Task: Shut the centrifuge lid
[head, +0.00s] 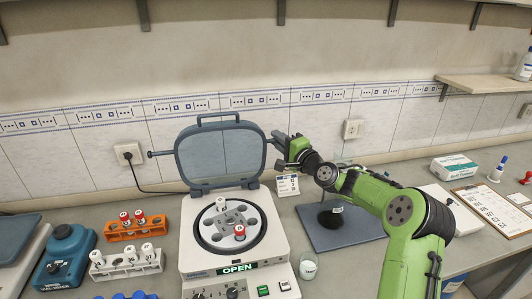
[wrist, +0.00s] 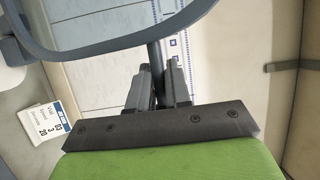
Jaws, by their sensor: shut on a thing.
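The centrifuge (head: 235,270) stands on the bench with its lid (head: 222,153) raised nearly upright, a clear panel in a blue-grey frame. A green "OPEN" display shows on its front. Two tubes (head: 239,232) sit in the rotor. My gripper (head: 279,138) is at the lid's right side, shut on the short side bar of the lid. In the wrist view, the fingers (wrist: 157,85) close around this thin grey bar (wrist: 155,57), and the lid's frame (wrist: 120,52) curves just beyond them. The bar's end is hidden between the fingers.
An orange tube rack (head: 122,233) and a white tube rack (head: 127,265) stand left of the centrifuge, beside a blue vortex mixer (head: 65,258).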

